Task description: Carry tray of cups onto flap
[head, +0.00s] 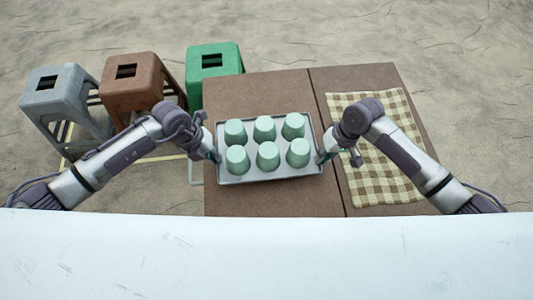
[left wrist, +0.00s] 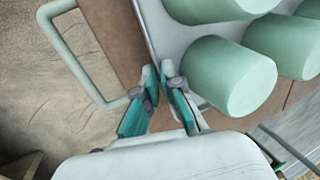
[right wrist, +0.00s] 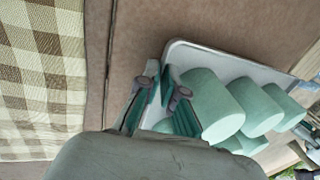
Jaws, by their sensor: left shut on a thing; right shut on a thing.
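A grey tray (head: 287,175) carries several upside-down mint-green cups (head: 268,156) in two rows. It is over the left part of the brown table (head: 265,95); I cannot tell whether it touches the top. My left gripper (head: 216,157) is shut on the tray's left rim, and the grip also shows in the left wrist view (left wrist: 163,82). My right gripper (head: 320,158) is shut on the tray's right rim, as the right wrist view (right wrist: 163,82) also shows. The flap (head: 348,76) is the table's right section, beyond a seam, with a checkered cloth (head: 398,190) on it.
Grey (head: 58,85), brown (head: 135,75) and green (head: 212,62) stools stand left of the table. A white surface (head: 265,255) fills the near edge. The table behind the tray is clear.

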